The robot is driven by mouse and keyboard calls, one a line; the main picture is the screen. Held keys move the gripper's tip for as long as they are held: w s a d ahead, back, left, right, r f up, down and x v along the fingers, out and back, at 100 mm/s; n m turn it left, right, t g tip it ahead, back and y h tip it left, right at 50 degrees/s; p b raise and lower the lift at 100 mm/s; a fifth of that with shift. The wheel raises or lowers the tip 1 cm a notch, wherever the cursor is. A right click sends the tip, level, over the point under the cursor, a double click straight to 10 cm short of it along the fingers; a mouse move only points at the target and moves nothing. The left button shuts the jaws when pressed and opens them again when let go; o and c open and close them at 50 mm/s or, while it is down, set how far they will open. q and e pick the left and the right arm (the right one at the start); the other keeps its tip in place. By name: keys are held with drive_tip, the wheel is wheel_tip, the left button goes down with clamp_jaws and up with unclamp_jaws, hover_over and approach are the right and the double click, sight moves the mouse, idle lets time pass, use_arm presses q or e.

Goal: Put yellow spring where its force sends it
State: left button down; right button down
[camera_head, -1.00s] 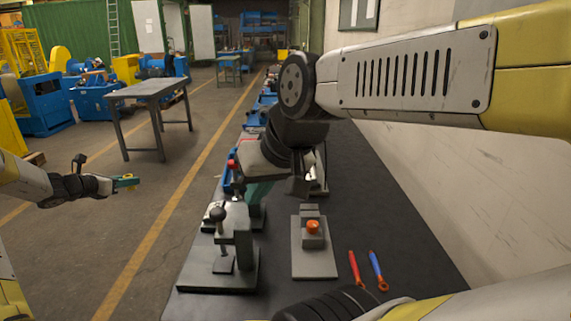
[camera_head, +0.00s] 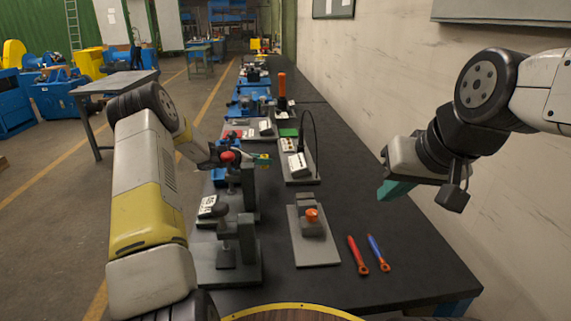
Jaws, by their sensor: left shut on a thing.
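My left gripper (camera_head: 258,160) is above the left side of the dark bench, its teal fingers shut on a small yellow piece, seemingly the yellow spring (camera_head: 264,156). The spring is tiny here, and its coils cannot be made out. My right gripper (camera_head: 394,190), with teal fingers, hangs over the bench's right side near the wall. Its fingertips are seen from the side, so its opening is unclear.
Nearby stand a grey press (camera_head: 227,250), a grey plate with an orange button (camera_head: 312,215) and a meter with a black cable (camera_head: 297,163). Red (camera_head: 357,254) and blue (camera_head: 378,253) handled tools lie in front. Farther back are blue fixtures and an orange-handled post (camera_head: 282,85).

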sight(267, 180)
use_arm(q)
drive_tip(key=shift+w+d+f, duration=0.1)
drive_tip(key=shift+d+f, duration=0.2)
drive_tip(key=shift+f, duration=0.2)
drive_tip(key=shift+w+d+f, duration=0.1)
drive_tip(key=shift+d+f, duration=0.2)
drive_tip(key=shift+f, duration=2.05)
drive_tip(key=shift+f, duration=0.15)
drive_tip(key=c, duration=1.1)
unclamp_jaws()
drive_tip(key=shift+r, duration=0.2)
drive_tip(key=v, duration=1.2)
